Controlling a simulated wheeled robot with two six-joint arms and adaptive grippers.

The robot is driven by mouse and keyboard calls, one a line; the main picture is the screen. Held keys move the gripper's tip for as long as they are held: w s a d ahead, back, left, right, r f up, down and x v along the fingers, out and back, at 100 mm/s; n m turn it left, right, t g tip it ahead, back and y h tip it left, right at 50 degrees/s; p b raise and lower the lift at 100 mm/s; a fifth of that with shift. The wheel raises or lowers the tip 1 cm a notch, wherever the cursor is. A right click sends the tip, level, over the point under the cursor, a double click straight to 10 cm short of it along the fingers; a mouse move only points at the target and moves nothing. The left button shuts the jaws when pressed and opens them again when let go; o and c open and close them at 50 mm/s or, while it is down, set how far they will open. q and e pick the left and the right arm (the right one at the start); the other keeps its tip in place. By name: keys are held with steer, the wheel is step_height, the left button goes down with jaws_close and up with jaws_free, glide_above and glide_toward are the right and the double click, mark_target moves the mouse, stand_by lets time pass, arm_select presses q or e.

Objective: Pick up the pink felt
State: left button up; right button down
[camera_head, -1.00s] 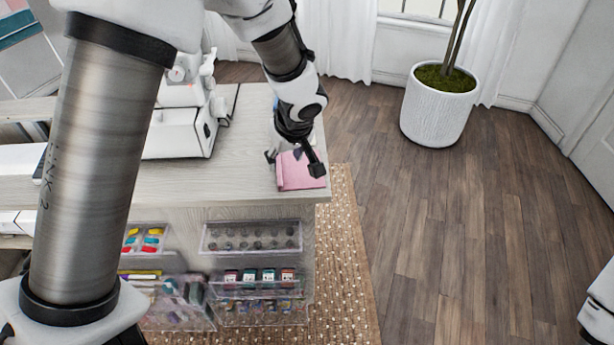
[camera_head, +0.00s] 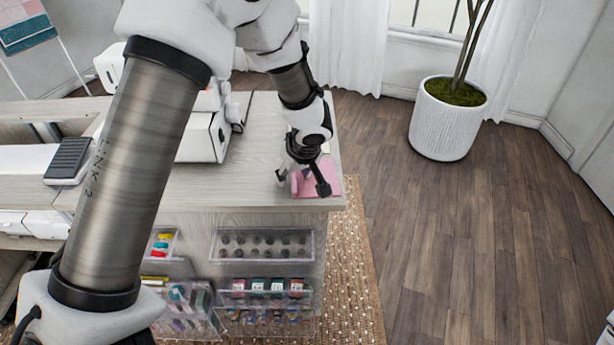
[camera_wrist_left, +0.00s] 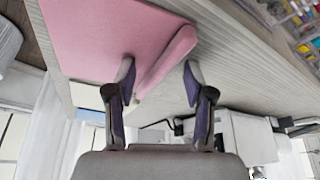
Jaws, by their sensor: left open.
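The pink felt (camera_head: 330,177) lies on the cabinet top near its right front corner. In the left wrist view the felt (camera_wrist_left: 105,38) shows as a flat sheet with a raised or folded strip along one edge. My left gripper (camera_head: 302,182) is over the felt and hides part of it. In the left wrist view its two fingers (camera_wrist_left: 160,74) are apart, with the strip's edge in the gap between them. I cannot tell whether either finger touches it. My right gripper is not in view.
A white sewing machine (camera_head: 203,135) stands left of the felt on the pale wooden top (camera_head: 245,190). Clear trays of bobbins (camera_head: 262,244) and small bottles (camera_head: 262,287) hang on the cabinet front. A white planter (camera_head: 443,130) stands on the open floor at right.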

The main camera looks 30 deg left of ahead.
arm_select(q)
steer(key=shift+f, duration=0.1)
steer(key=shift+s, duration=0.15)
steer(key=c, duration=0.9)
jaws_close()
